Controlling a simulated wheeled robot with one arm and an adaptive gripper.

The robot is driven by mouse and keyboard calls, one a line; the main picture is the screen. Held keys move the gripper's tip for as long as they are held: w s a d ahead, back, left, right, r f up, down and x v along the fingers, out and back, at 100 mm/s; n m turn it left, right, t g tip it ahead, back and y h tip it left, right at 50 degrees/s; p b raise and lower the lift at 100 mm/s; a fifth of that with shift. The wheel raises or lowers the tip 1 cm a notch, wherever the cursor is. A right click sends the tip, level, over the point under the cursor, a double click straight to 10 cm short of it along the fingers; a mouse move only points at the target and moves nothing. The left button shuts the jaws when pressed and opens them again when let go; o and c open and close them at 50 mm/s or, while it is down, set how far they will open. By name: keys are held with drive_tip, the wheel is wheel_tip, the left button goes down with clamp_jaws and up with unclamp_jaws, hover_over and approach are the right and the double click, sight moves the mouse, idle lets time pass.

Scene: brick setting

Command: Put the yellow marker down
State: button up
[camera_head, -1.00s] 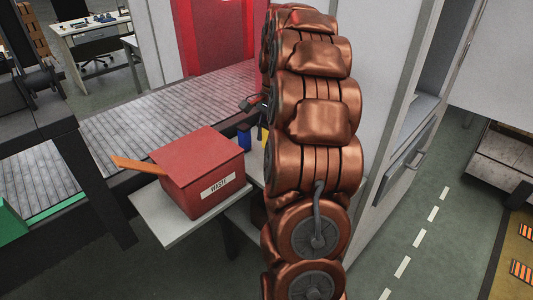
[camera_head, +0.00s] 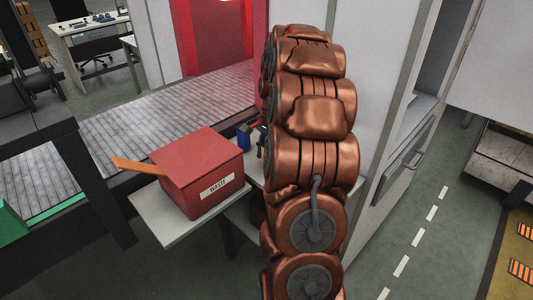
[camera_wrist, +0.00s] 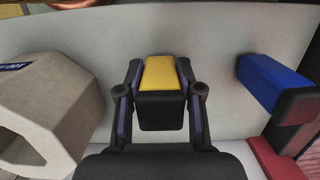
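The yellow marker (camera_wrist: 160,73) is a block with a yellow upper part and a black end. It sits between the two fingers of my gripper (camera_wrist: 159,75) in the wrist view, and the fingers appear closed against its sides. In the head view my gripper (camera_head: 262,141) is low by the grey table, mostly hidden behind my copper-coloured arm. The marker is barely visible there. I cannot tell whether it touches the tabletop.
A blue block (camera_wrist: 274,82) stands to the right of the marker. A beige hollow object (camera_wrist: 50,112) lies to the left. A red waste box (camera_head: 203,172) stands on the grey table (camera_head: 165,217). Pale bare surface shows around the marker.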

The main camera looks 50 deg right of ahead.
drive_tip(key=o, duration=0.4)
drive_tip(key=r, duration=0.4)
drive_tip(key=d+r, duration=0.1)
drive_tip(key=r, duration=0.3)
drive_tip(key=r+b, duration=0.1)
drive_tip(key=r, duration=0.3)
drive_tip(key=shift+d+r, duration=0.15)
drive_tip(key=shift+d, duration=0.25)
